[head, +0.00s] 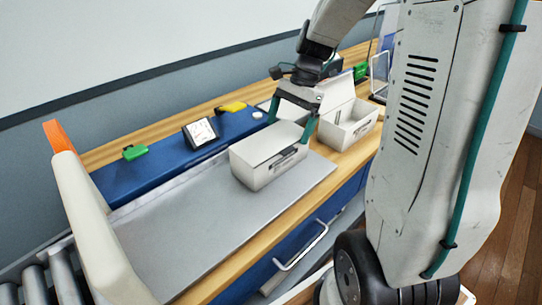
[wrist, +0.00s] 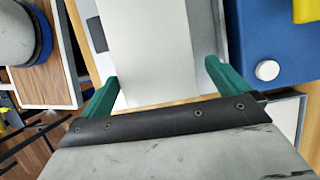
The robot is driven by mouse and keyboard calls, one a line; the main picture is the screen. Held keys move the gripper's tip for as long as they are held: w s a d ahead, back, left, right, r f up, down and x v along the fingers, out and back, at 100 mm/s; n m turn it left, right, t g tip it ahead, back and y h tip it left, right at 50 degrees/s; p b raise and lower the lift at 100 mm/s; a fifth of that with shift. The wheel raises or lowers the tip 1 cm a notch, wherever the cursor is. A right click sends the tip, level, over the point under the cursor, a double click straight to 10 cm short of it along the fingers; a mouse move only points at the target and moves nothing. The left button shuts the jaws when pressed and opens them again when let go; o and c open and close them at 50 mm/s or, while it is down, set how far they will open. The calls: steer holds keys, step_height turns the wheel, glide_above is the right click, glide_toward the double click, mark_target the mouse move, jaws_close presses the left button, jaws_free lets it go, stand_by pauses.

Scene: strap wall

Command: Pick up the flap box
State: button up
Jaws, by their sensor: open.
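A light grey box (head: 262,153) with its lid closed and a dark handle slot on its front stands on the grey metal worktop. A second light box (head: 349,128), with its flap raised, stands behind it to the right; I cannot tell which one is named the flap box. My gripper (head: 290,128) is open above the closed box, its teal fingers over its far and near right sides. In the wrist view my gripper (wrist: 163,74) shows its fingers apart, with the pale lid (wrist: 150,50) between and beyond them. Contact cannot be told.
A blue back ledge (head: 165,160) carries a green block (head: 135,152), a small display (head: 200,133) and a yellow block (head: 231,107). A white and orange upright (head: 85,215) stands at left beside rollers (head: 40,280). The worktop (head: 200,230) in front of the closed box is clear.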

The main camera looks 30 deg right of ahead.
mark_target(284, 144)
steer(key=x, duration=0.5)
steer(key=shift+s+f, duration=0.3)
steer(key=shift+f, duration=0.1)
steer(key=c, duration=0.9)
